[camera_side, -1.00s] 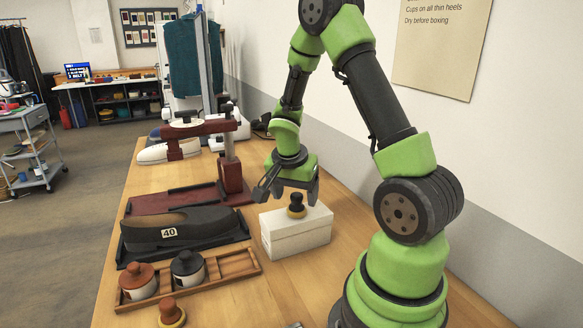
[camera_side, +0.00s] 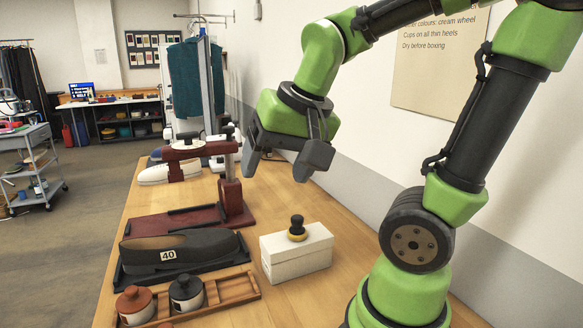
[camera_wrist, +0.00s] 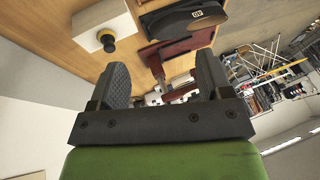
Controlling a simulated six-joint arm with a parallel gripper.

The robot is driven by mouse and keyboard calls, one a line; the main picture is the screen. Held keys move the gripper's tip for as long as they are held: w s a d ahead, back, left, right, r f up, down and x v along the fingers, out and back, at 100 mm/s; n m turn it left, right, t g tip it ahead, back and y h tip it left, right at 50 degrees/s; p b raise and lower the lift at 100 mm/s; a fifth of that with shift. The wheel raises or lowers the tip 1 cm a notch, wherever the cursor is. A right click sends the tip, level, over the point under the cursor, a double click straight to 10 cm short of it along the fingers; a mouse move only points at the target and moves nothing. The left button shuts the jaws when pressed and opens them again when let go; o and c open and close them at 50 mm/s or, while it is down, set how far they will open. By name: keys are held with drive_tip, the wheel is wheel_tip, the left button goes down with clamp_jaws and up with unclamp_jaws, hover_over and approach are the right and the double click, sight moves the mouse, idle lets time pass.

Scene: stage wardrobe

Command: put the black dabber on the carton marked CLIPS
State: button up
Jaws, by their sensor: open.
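The black dabber (camera_side: 297,226), with a black knob and a yellowish base, stands upright on top of a white carton (camera_side: 297,257). In the wrist view the dabber (camera_wrist: 107,39) also shows on the carton (camera_wrist: 91,18). No marking on the carton is readable in these views. My gripper (camera_side: 281,172) is open and empty, raised well above the carton and apart from the dabber. Its two fingers (camera_wrist: 163,85) show wide apart in the wrist view with nothing between them.
A dark shoe form marked 40 (camera_side: 180,248) lies left of the carton. In front of it is a wooden tray (camera_side: 233,290) with a red-brown-lidded jar (camera_side: 135,304) and a black-lidded jar (camera_side: 187,291). A dark red press (camera_side: 232,195) stands behind. Bare tabletop surrounds the carton's right side.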

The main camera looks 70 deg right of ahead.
drive_tip(key=s+a+r+n+t+y, duration=0.2)
drive_tip(key=s+a+n, duration=0.2)
drive_tip(key=a+n, duration=0.1)
drive_tip(key=shift+s+a+y, duration=0.15)
drive_tip(key=shift+a+y, duration=0.15)
